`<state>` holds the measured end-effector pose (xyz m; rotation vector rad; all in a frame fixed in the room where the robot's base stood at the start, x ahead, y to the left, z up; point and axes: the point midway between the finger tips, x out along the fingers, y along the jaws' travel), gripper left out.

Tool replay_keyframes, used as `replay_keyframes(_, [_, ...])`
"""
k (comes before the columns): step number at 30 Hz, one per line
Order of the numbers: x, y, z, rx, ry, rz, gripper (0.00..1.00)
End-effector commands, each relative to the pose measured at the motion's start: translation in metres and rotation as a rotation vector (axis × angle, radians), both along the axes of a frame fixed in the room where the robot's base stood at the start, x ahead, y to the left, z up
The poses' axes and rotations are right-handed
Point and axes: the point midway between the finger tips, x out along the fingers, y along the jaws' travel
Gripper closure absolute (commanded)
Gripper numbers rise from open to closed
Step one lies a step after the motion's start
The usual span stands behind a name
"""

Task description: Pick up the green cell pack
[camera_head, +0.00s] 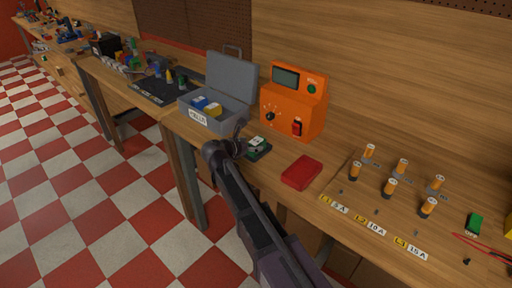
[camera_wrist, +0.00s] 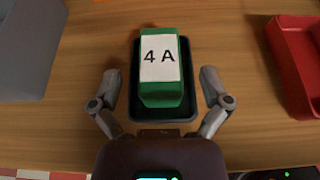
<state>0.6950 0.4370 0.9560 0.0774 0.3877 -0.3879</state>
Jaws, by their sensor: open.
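The green cell pack (camera_wrist: 162,95) has a white label reading "4 A" and lies in a dark shallow tray (camera_wrist: 136,108) on the wooden bench. In the head view the pack (camera_head: 257,142) shows small, just right of my gripper (camera_head: 241,139). In the wrist view my gripper (camera_wrist: 160,82) is open, with one finger on each side of the pack's near end. The fingers appear apart from the pack and the tray. Nothing is held. How high the fingertips are above the bench I cannot tell.
A grey open case (camera_head: 212,122) holding blue and yellow packs stands left of the tray. An orange meter (camera_head: 291,104) stands behind, and a red tray (camera_head: 302,172) lies to the right. Several orange-capped posts (camera_head: 390,187) stand farther right. Bare wood surrounds the dark tray.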

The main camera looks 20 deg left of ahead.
Motion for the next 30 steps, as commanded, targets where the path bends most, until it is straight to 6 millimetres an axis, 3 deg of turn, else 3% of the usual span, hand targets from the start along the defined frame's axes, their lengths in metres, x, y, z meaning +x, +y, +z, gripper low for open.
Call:
replay_keyframes(6, [-0.0003,0.0003,0.0001,0.0,0.0,0.0,0.03])
replay_keyframes(16, [-0.0005,0.0005,0.0,0.0,0.0,0.0,1.0])
replay_keyframes(30, [-0.0007,0.0009,0.0036,0.0,0.0,0.001,1.0])
